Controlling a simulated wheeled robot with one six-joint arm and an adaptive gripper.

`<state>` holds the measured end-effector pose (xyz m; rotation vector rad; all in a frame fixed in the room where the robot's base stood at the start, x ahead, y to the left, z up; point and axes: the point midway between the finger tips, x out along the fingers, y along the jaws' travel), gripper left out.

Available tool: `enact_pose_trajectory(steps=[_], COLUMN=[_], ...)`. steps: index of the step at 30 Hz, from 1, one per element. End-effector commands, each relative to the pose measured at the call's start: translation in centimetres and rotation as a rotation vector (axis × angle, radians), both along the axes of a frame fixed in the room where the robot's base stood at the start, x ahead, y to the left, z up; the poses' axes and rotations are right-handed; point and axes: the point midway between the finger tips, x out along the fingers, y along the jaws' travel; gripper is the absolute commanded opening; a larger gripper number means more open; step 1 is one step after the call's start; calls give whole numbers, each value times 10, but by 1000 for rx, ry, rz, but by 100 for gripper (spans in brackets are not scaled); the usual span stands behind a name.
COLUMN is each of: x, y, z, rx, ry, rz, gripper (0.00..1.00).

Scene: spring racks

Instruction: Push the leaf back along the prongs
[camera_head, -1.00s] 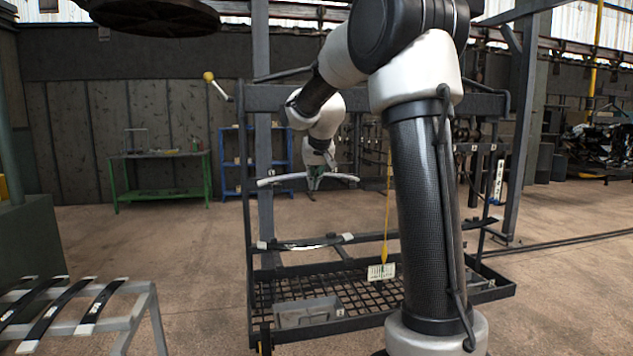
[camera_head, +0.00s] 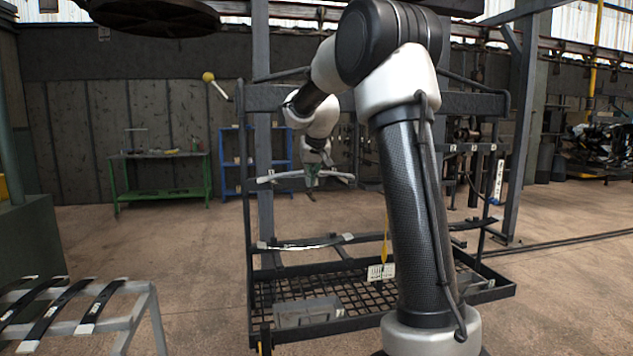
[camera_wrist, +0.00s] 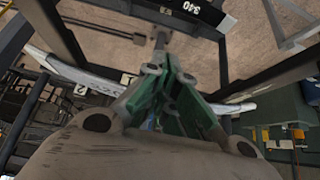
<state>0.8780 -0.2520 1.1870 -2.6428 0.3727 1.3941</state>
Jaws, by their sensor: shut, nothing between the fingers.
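A pale, bow-shaped leaf (camera_head: 277,177) lies crosswise at the upper level of the dark rack in the head view. It also spans the wrist view (camera_wrist: 73,73) from upper left to right, partly hidden behind my fingers. My gripper (camera_head: 312,184) is at the middle of this leaf. In the wrist view my gripper (camera_wrist: 160,68) has its green fingers closed together with nothing held between them. The fingers overlap the leaf in the picture; I cannot tell whether they touch it. The prongs under the leaf are mostly hidden, with small number tags beside it.
A second pale leaf (camera_head: 300,244) lies lower on the rack (camera_head: 247,215). A mesh shelf with a grey bin (camera_head: 307,312) is below it. Several dark leaves lie on a grey stand (camera_head: 143,308) at lower left. The floor between is clear.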

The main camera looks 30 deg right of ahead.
Motion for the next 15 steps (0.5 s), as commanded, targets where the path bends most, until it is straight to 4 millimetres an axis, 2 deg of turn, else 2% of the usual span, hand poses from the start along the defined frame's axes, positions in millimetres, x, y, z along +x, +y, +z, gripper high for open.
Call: enact_pose_trajectory(steps=[15], x=[20], y=[-6], z=[1], rx=[-1], ry=[-2], rz=[1], gripper=[0])
